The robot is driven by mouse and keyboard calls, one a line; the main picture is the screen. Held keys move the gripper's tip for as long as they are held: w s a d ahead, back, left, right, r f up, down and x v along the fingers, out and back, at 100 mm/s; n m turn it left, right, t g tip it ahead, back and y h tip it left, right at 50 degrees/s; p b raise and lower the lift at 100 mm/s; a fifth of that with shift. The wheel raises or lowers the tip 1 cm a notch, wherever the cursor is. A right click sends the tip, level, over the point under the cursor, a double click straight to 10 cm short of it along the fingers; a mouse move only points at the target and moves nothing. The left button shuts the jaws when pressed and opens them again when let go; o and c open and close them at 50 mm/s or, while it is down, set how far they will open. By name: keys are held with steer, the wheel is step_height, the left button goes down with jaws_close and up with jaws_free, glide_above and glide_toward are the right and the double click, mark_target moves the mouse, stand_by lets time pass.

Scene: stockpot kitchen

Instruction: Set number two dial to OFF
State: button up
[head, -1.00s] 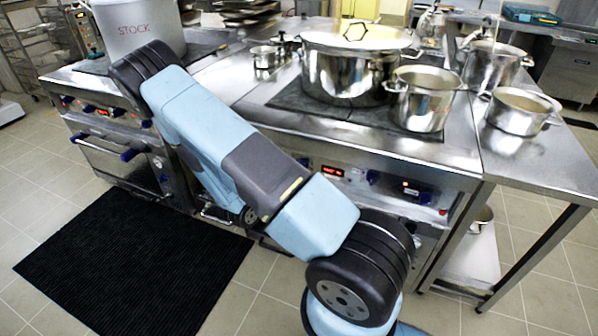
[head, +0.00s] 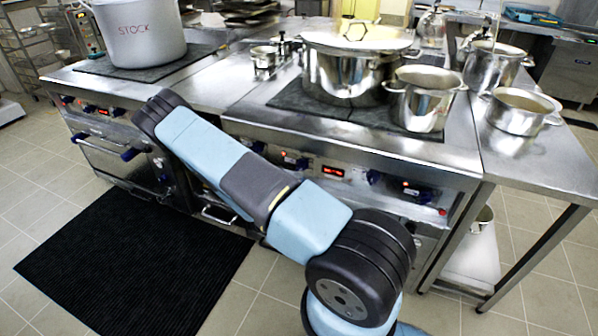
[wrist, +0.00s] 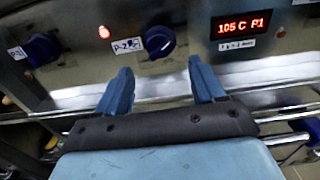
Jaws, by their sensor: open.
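A dark blue dial (wrist: 158,42) sits on the steel front panel in the wrist view, with a small white label (wrist: 127,45) at its left that seems to read P-2. Its pointer direction is too blurred to read. In the head view a dial that looks like the same one (head: 300,164) shows just left of a red display. My gripper (wrist: 162,82) is open and empty. Its two blue fingers point up toward the panel, below and either side of the dial, apart from it. In the head view my arm hides the gripper.
A red display (wrist: 241,24) reads 105 C P1 at the dial's right. A red light (wrist: 104,32) and another blue dial (wrist: 42,48) are at its left. A steel rail (wrist: 270,86) runs below the panel. Pots, including a large lidded one (head: 345,75), stand on the stove.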

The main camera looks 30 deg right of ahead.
mark_target(299, 170)
steer(key=x, duration=0.7)
steer(key=c, duration=1)
steer(key=shift+c, duration=0.2)
steer(key=shift+n, duration=0.3)
steer(key=n, duration=1)
steer(key=shift+n, duration=0.3)
